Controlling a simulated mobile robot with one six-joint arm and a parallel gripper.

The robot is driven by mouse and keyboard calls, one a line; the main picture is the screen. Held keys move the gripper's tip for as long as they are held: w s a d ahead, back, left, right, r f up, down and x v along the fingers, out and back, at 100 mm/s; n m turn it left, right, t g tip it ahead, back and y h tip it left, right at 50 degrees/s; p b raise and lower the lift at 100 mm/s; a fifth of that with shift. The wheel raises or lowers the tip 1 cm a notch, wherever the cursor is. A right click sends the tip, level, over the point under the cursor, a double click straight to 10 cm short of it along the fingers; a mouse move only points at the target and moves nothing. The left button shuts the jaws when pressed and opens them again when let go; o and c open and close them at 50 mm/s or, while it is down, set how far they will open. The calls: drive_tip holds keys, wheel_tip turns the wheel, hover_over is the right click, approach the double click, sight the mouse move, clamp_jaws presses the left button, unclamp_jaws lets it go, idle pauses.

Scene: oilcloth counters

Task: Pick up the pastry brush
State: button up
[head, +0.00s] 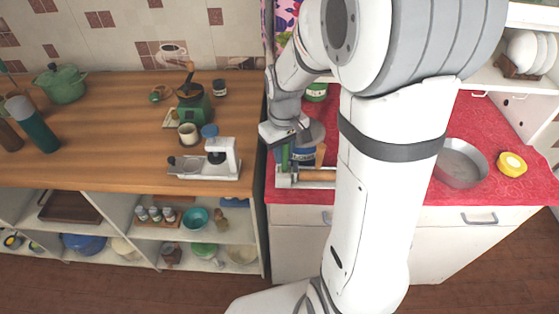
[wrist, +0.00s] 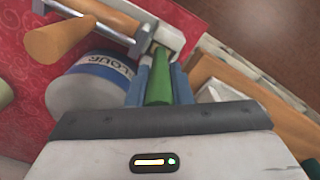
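A slim green handle (wrist: 158,82), which I take to be the pastry brush, stands between the two fingers of my gripper (wrist: 162,75) in the wrist view. The fingers lie close against it on both sides, and no clear gap shows. I cannot tell whether the brush touches the holder.
A blue and white flour canister (wrist: 95,82) and a wooden rod-like thing (wrist: 58,38) are close beside my gripper. The wooden counter's edge (head: 258,183) is just left.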

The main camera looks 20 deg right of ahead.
clamp_jaws()
